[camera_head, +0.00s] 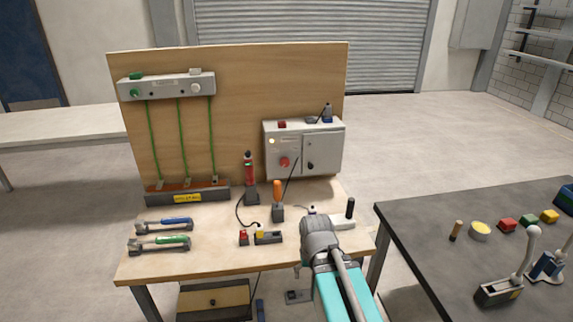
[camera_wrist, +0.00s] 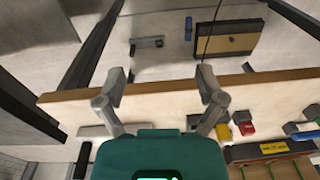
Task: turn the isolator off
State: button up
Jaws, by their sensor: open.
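A grey control box (camera_head: 330,146) is mounted on the upright wooden board. It has a red round knob (camera_head: 285,161) on its left door and a small black handle (camera_head: 310,166) on its right door. No readable label shows which one is the isolator, and the switch positions are too small to tell. My gripper (camera_wrist: 161,75) is open and empty in the wrist view, its two fingers apart over the bench edge. In the head view my arm is over the front right of the bench, in front of and below the box, not touching it; the fingertips are hidden there.
The wooden bench (camera_head: 200,262) holds a red-topped tool (camera_head: 249,170), an orange-handled tool (camera_head: 278,195), a black upright handle (camera_head: 350,208) and two wrenches (camera_head: 160,242). A dark table (camera_head: 430,235) with small blocks and levers stands at right. A drawer box (camera_head: 215,300) is below the bench.

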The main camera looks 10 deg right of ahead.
jog(key=w+a+m+t+y+b, duration=0.2)
jog(key=w+a+m+t+y, duration=0.3)
jog(key=w, duration=0.6)
jog(key=m+t+h+b, duration=0.5)
jog(key=m+t, duration=0.8)
jog(key=m, duration=1.8)
send_near(285, 164)
jog(key=s+d+y, duration=0.1)
jog(key=s, duration=0.2)
jog(key=shift+d+r+b, duration=0.15)
jog(key=shift+b, duration=0.2)
jog(key=w, duration=0.4)
jog(key=w+a, duration=0.1)
jog(key=w, duration=0.8)
jog(key=shift+w+a, duration=0.2)
jog(key=shift+w, duration=0.15)
